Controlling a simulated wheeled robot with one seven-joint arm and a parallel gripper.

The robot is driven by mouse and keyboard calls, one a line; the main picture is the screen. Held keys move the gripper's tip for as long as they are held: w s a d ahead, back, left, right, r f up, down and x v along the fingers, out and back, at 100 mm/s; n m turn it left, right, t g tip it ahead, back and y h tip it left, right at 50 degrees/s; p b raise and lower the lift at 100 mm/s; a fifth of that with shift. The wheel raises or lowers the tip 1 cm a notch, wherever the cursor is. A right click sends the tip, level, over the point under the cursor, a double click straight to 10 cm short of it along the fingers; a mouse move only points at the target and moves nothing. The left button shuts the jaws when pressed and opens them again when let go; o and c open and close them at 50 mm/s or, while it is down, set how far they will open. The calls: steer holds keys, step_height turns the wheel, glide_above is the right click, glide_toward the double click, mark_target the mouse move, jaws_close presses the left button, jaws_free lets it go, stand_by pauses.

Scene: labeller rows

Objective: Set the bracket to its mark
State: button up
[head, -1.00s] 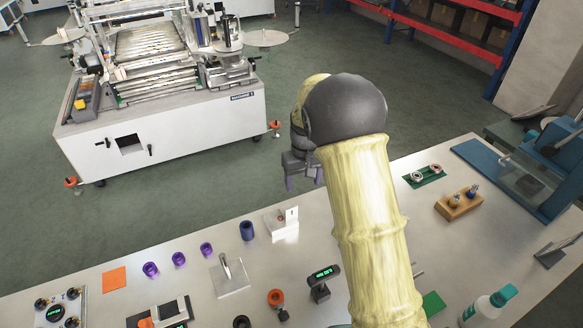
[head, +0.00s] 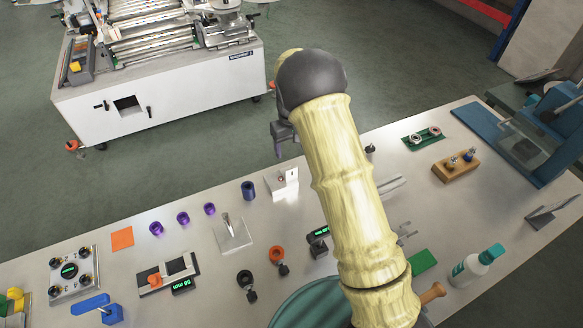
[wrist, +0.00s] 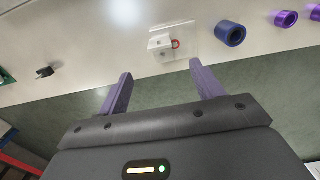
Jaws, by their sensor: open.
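A small white bracket-like piece (head: 282,182) stands on a pale plate at the bench's far edge, beside a dark blue ring. In the wrist view the white piece (wrist: 163,43) shows beyond and between my fingertips, with a red ring mark at its side. I cannot tell for certain that it is the task's bracket. My gripper (head: 280,148) is open, with two purple fingers, and appears near the far edge, behind the white piece in the head view. The fingers (wrist: 160,72) hold nothing and are apart from the piece.
The dark blue ring (head: 248,191) and several purple rings (head: 183,218) stand left of the piece. A clear plate with a metal post (head: 232,236) is nearer. A wooden block (head: 455,165) and a bottle (head: 478,264) are right. A white machine (head: 160,100) stands across the floor.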

mark_target(291, 178)
step_height(291, 178, down, 13)
steer(key=p, duration=0.4)
steer(key=shift+f, duration=0.1)
steer(key=shift+c, duration=0.3)
steer(key=c, duration=1.1)
steer(key=shift+c, duration=0.2)
steer(key=shift+w+d+r, duration=0.15)
steer(key=shift+d+r, duration=0.1)
steer(key=shift+r, duration=0.35)
